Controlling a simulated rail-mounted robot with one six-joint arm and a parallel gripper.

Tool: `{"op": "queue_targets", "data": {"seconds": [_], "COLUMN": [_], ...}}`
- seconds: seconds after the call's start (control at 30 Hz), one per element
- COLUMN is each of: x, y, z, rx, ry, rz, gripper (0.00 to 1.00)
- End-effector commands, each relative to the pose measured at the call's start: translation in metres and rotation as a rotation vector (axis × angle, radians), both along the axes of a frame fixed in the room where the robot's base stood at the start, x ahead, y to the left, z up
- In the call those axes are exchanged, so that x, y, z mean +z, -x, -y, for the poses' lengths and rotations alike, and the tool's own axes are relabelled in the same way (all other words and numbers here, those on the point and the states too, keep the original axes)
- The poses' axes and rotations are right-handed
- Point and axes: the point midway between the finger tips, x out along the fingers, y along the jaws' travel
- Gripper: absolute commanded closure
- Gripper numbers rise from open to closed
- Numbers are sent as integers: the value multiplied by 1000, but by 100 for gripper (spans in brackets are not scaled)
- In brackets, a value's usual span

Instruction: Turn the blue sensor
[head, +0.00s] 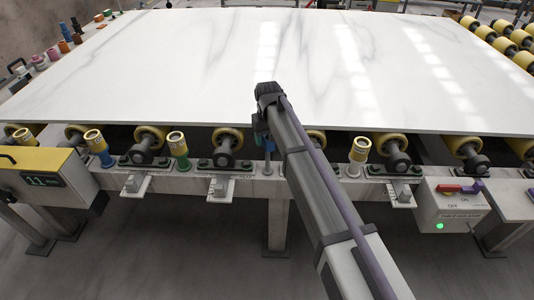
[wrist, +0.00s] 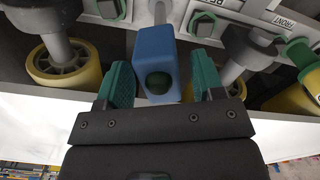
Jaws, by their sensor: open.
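The blue sensor (wrist: 154,48) is a small blue box with a dark round lens on its near face, joined to a grey post, in the wrist view. My gripper (wrist: 162,72) is open, with one green fingertip on each side of the blue sensor. A small gap shows between the box and the right finger; I cannot tell whether the left finger touches it. In the head view my gripper (head: 262,132) is at the slab's front edge, and my arm hides most of the sensor there.
A large white marble slab (head: 200,65) lies on yellow rollers (head: 228,137) just behind the sensor. Yellow-topped posts (head: 178,142) stand along the front rail. A control box (head: 450,207) with a red and purple switch is at right, and a yellow-topped box (head: 45,170) is at left.

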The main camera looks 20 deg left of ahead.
Motion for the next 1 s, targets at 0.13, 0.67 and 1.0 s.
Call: {"op": "queue_targets", "data": {"seconds": [0.13,0.67,1.0], "x": [-21,-18,-18], "y": [0,0,0], "z": [0,0,0], "rx": [0,0,-36], "ry": [0,0,0], "rz": [0,0,0], "gripper": [38,67,88]}}
